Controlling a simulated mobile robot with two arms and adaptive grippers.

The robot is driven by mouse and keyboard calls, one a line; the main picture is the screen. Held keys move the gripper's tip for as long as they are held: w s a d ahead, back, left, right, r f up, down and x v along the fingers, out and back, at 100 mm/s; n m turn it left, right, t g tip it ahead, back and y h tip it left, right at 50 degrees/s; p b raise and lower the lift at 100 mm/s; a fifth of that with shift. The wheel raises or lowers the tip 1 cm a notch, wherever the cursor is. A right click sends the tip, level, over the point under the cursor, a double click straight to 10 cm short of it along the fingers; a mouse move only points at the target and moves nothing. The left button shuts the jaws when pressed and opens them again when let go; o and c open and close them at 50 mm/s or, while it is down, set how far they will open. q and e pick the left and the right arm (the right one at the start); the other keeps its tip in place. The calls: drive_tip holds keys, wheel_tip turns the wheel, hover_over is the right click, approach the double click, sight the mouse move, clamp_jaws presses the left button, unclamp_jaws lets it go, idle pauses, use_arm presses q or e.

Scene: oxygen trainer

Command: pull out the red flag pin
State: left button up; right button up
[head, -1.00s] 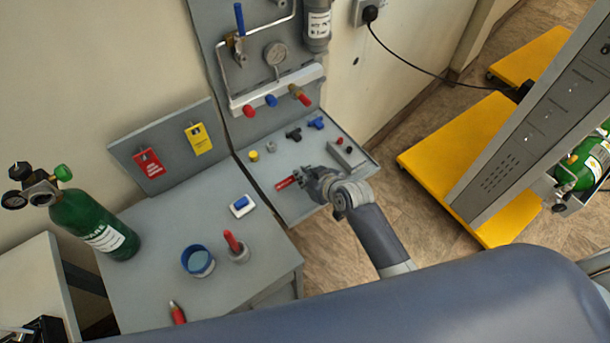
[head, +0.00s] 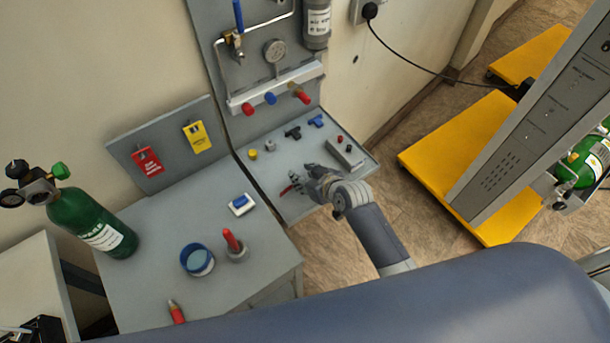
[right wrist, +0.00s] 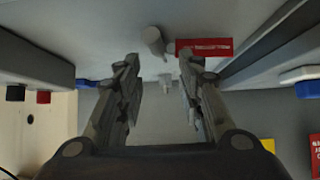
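The red flag pin (head: 286,189) is on the grey shelf at the foot of the upright panel, just left of my right gripper. Only a small part of its red flag shows in the head view. In the right wrist view the red flag (right wrist: 204,47) with white lettering shows beyond the fingers, at upper right. My right gripper (head: 304,181) is low over the shelf; in its wrist view the fingers (right wrist: 160,66) are apart with nothing clearly between them. A grey post (right wrist: 155,42) stands beyond the gap. I cannot tell whether a finger touches the pin. My left gripper is not in view.
The shelf also holds a yellow knob (head: 252,154), blue (head: 316,121) and black (head: 293,133) fittings and a grey block (head: 346,153). A side table bears a blue cup (head: 197,260) and a red-handled tool (head: 232,241). A green cylinder (head: 92,221) stands left.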

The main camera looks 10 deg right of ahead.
drive_tip(key=v, duration=1.2)
idle(0.3)
idle(0.3)
